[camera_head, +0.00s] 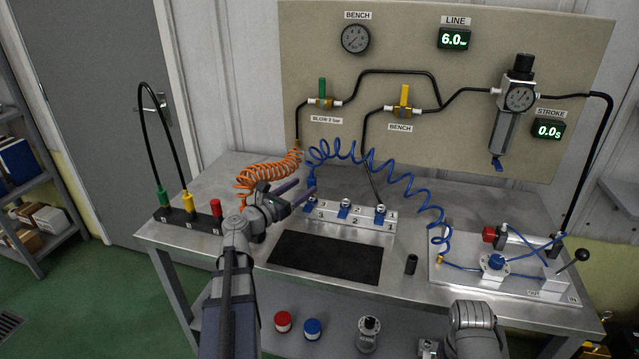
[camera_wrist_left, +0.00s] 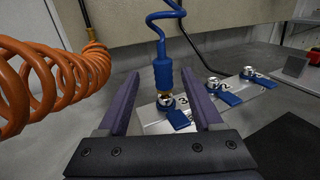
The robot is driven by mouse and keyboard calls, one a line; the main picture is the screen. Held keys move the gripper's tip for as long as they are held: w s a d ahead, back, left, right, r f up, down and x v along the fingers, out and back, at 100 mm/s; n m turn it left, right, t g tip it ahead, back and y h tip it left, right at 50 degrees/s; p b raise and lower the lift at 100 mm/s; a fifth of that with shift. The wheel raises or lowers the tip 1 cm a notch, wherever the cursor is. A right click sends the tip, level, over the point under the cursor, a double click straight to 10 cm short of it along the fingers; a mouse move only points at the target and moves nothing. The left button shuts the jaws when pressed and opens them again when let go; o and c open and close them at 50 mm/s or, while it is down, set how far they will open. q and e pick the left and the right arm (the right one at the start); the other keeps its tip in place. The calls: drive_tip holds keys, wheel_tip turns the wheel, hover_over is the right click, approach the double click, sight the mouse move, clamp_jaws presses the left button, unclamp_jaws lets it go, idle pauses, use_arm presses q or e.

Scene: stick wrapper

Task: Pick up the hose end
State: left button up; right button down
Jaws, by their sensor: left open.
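The blue coiled hose (camera_head: 405,190) hangs in loops in front of the panel. Its blue sleeve-like end (camera_wrist_left: 162,72) stands upright on the port marked 3 of the metal manifold (camera_head: 352,222), with a brass part under the sleeve. My left gripper (camera_wrist_left: 160,76) is open, and in the left wrist view one purple finger is on each side of the hose end, with gaps on both sides. In the head view the left gripper (camera_head: 303,190) reaches in from the left, close to the hose end (camera_head: 310,184). My right gripper is not visible; only a link of that arm shows.
An orange coiled hose (camera_head: 268,177) hangs left of my left gripper and shows close in the left wrist view (camera_wrist_left: 60,75). Blue-levered ports (camera_wrist_left: 216,84) stand to the right. A black mat (camera_head: 325,259) and small black cylinder (camera_head: 411,264) lie in front.

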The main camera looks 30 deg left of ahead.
use_arm(q)
drive_tip(key=w+d, duration=0.1)
drive_tip(key=w, duration=0.6)
drive_tip(key=shift+w+d, duration=0.3)
drive_tip(key=shift+w, duration=0.05)
drive_tip(key=shift+s+f, duration=0.1)
clamp_jaws()
idle(0.4)
